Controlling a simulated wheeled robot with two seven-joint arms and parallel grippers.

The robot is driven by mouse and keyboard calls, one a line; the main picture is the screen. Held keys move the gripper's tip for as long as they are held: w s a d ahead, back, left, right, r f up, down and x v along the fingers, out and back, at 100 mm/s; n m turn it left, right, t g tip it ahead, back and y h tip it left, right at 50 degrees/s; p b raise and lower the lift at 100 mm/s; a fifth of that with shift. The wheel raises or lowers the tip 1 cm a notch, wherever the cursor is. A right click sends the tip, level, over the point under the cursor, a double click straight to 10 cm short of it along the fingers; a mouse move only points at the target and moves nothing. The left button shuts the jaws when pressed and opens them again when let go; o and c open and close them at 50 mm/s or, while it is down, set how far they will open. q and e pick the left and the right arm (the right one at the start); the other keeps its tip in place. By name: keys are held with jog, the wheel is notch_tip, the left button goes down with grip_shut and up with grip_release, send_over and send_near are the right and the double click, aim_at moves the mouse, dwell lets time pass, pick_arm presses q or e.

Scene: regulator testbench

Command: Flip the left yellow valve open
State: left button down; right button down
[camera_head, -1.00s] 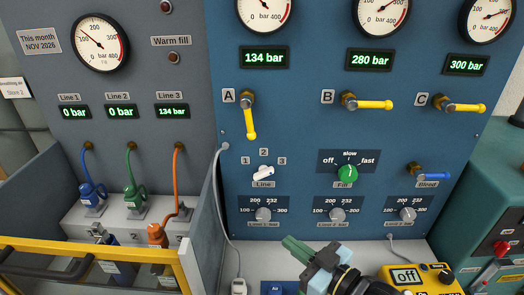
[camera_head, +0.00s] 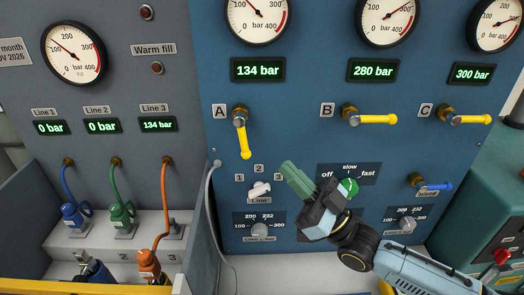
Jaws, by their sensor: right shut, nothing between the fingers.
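The left yellow valve (camera_head: 243,139), labelled A, is on the blue panel, and its lever points down. The yellow valves B (camera_head: 375,119) and C (camera_head: 469,119) have their levers pointing right. My right gripper (camera_head: 290,172) has green fingertips and is shut and empty. It is in front of the panel, below and to the right of valve A's lever, apart from it. My right arm hides part of the green Fill knob (camera_head: 348,187) and the knob row below it.
The white Line selector (camera_head: 259,188) is just left of my gripper. Displays above the valves read 134 bar (camera_head: 258,70), 280 bar (camera_head: 373,70) and 300 bar (camera_head: 472,74). A blue Bleed lever (camera_head: 433,185) is at right. Hoses (camera_head: 166,206) run down at left.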

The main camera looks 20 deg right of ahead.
aim_at(246, 147)
jog(key=w+a+r+p, duration=0.1)
jog(key=w+a, duration=0.3)
jog(key=w, duration=0.1)
jog(key=shift+a+r, duration=0.2)
jog(key=shift+r, duration=0.1)
jog(key=shift+w+a+f+m+t+b, duration=0.3)
jog(key=shift+a+m+t+b, duration=0.15)
jog(key=shift+b, duration=0.5)
jog(key=shift+a+m+t+h+b, duration=0.15)
jog(key=shift+m+t+h+b, duration=0.15)
jog(key=shift+m+t+b, duration=0.3)
jog(key=shift+t, duration=0.25)
